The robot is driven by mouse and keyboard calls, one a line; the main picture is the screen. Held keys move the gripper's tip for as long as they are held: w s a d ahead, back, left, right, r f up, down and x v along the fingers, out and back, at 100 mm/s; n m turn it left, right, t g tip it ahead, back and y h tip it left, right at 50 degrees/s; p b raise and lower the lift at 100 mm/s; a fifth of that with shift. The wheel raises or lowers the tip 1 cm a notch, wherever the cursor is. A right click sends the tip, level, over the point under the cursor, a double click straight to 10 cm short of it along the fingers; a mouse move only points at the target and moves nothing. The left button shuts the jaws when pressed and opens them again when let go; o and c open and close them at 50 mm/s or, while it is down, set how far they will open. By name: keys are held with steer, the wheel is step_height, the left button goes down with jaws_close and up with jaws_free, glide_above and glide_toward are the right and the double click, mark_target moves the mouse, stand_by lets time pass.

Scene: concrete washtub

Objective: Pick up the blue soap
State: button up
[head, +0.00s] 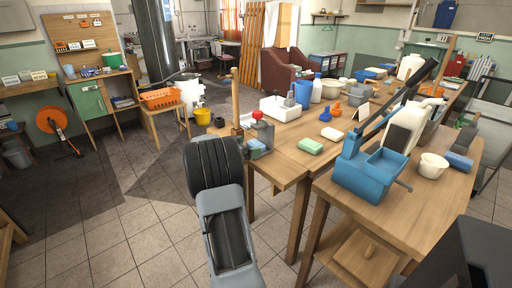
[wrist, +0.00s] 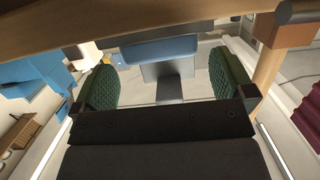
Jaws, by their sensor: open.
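A blue block (wrist: 160,50), which looks like the blue soap, shows in the wrist view between and beyond the fingertips, with a grey shape below it. My gripper (wrist: 165,74) is open, with a green ribbed pad on either side and a visible gap to the block. In the head view, a small blue piece (head: 255,144) lies at the table's near left edge, just right of my dark arm. I cannot tell surely whether it is the same block. The arm hides most of my gripper in the head view.
A green-and-white block (head: 311,146) lies on the wooden table. A red knob (head: 257,115) and a grey box stand near the blue piece. A blue tub (head: 370,175) and a white bowl (head: 432,165) are at the right. The tiled floor at the left is mostly clear.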

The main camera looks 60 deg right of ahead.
mark_target(253, 145)
steer(key=x, duration=0.4)
steer(key=shift+s+d, duration=0.15)
steer(key=shift+d, duration=0.2)
steer(key=c, duration=0.9)
